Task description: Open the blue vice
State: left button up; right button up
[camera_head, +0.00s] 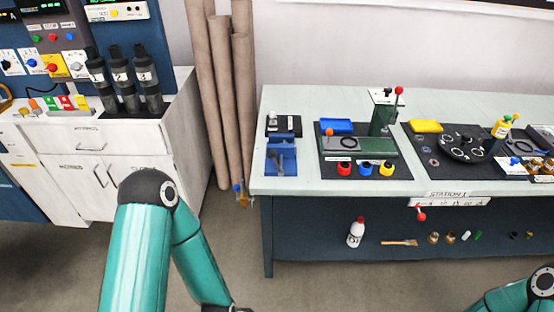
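The blue vice (281,158) sits at the left end of the pale green workbench top, near its front edge. A grey bar or handle shows on it, but it is too small to tell how far its jaws are apart. My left arm comes in from the lower left and bends down past the bottom edge, in front of the bench and well short of the vice. Only a dark bit of its end shows at the bottom edge, so the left gripper's fingers are hidden. My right arm shows only at the lower right corner, and its gripper is out of view.
On the workbench (305,101), a black mat holds a green fixture (372,148) with red, blue and yellow pots. A round black dial plate (462,146) lies farther right. The lower shelf holds a white bottle (356,232) and a brush (399,243). Tall brown tubes (221,90) stand left of the bench.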

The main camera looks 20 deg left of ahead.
aim_at(272, 154)
jog(key=z, duration=0.05)
jog(key=i, duration=0.8)
jog(key=u, duration=0.2)
jog(key=k, duration=0.9)
jog(key=z, duration=0.15)
jog(key=i, duration=0.95)
jog(key=u, duration=0.05)
